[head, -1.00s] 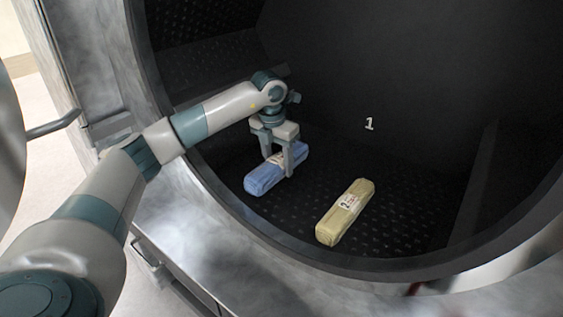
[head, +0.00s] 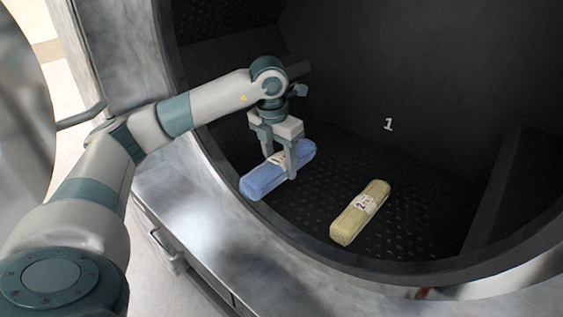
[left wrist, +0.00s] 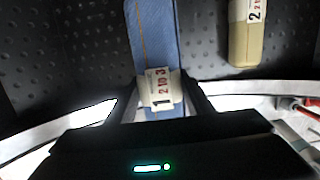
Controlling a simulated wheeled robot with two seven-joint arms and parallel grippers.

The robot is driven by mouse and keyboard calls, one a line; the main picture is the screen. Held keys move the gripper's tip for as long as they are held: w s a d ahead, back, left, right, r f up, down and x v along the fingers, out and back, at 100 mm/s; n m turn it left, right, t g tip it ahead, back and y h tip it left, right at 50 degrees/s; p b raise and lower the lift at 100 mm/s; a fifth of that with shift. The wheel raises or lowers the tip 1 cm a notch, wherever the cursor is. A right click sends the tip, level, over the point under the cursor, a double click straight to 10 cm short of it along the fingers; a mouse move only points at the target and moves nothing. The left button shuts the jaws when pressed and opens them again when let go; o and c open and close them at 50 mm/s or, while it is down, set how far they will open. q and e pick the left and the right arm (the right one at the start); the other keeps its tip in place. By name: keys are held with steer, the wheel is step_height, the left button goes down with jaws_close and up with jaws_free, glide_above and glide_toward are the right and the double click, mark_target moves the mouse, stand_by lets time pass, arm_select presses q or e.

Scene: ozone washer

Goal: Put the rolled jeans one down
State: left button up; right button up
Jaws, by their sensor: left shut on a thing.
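The rolled jeans are a blue roll (head: 268,178) with a white paper label, inside the dark drum at the left. My left gripper (head: 278,172) is shut on the blue roll around its labelled middle, one finger on each side. In the left wrist view the blue roll (left wrist: 152,35) runs up between the fingers, and its label shows numbers. I cannot tell whether the roll touches the drum floor or hangs just above it. A yellow-beige roll (head: 347,228) with a label marked 2 lies on the floor to its right. My right gripper is not in view.
The drum's metal rim (head: 215,205) curves around the front and left of the opening. The dark dimpled floor (head: 310,205) is bare between the two rolls. A white number 1 (head: 388,124) shows on the drum's back wall. A ridge (head: 490,195) runs along the right.

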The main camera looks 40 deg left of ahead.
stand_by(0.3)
arm_select(q)
steer(key=shift+s+d+m, duration=0.15)
steer(key=shift+d+m, duration=0.65)
steer(key=shift+m, duration=0.3)
steer(key=s+d+m+g, duration=0.1)
steer(key=s+d+m, duration=0.2)
steer(key=d+m, duration=0.3)
steer(key=s+d+m+g, duration=0.1)
steer(key=s+d+m, duration=0.3)
steer(key=m, duration=1.2)
steer(key=s+d+m+g, duration=0.1)
steer(key=s+d+m, duration=0.2)
steer(key=d+m, duration=0.5)
steer(key=m, duration=0.3)
steer(key=shift+s+d+f+g+b, duration=0.2)
steer(key=shift+s+g+b, duration=0.1)
steer(key=shift+s, duration=0.05)
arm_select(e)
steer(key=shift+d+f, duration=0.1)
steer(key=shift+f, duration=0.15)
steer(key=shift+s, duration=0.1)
